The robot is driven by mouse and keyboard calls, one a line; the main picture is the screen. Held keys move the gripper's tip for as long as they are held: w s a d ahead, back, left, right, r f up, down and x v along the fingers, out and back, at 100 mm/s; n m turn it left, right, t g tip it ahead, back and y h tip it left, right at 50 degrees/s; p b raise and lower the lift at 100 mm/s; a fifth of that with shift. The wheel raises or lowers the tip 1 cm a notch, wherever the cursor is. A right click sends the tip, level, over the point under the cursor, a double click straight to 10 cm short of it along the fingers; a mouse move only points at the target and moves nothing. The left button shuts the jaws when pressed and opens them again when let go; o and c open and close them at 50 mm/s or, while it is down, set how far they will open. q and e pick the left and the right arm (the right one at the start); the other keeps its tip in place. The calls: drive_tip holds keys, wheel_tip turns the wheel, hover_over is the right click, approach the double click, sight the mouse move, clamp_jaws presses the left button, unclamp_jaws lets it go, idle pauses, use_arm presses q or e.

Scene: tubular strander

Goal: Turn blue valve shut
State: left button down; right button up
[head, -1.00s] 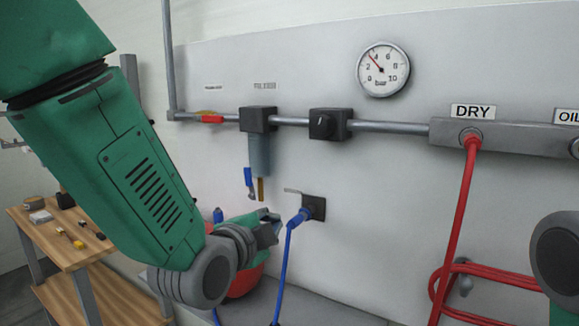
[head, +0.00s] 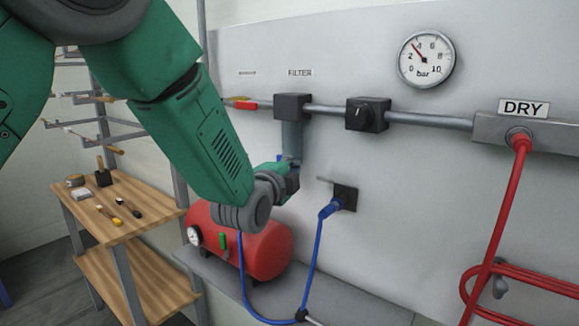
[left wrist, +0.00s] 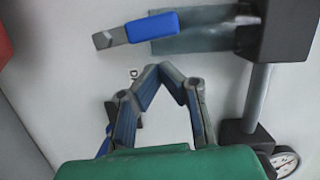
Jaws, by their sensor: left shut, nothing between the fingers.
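The blue valve handle (left wrist: 152,27) lies beside the clear-grey filter bowl (left wrist: 205,38) in the left wrist view, with a grey metal end. In the head view only a small blue patch (head: 281,158) shows by the bowl (head: 292,138); my left gripper and forearm hide the rest. My left gripper (head: 291,183) is just below the bowl, close to the wall panel. In the left wrist view its fingertips (left wrist: 162,70) meet with nothing between them, and they appear apart from the blue handle. My right gripper is not in view.
A blue hose (head: 314,255) plugs into a wall outlet (head: 345,197). A red compressor (head: 265,250) stands below; a wooden bench (head: 140,215) is at left.

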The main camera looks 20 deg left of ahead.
use_arm(q)
drive_tip(key=w+a+f+n+g+h+p, duration=0.1)
drive_tip(key=a+n+p, duration=0.1)
drive_tip(key=a+n, duration=0.2)
drive_tip(key=w+a+f+n+g+h+p, duration=0.1)
drive_tip(key=a+n, duration=0.3)
drive_tip(key=n, duration=0.5)
drive_tip(key=shift+w+a+f+g+h+p, duration=0.25)
drive_tip(key=shift+w+g+h+p, duration=0.15)
drive_tip(key=shift+g+h, duration=0.2)
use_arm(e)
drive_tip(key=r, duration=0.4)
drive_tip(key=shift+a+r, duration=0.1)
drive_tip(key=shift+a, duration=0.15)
use_arm(q)
drive_tip(key=shift+f, duration=0.1)
idle(0.5)
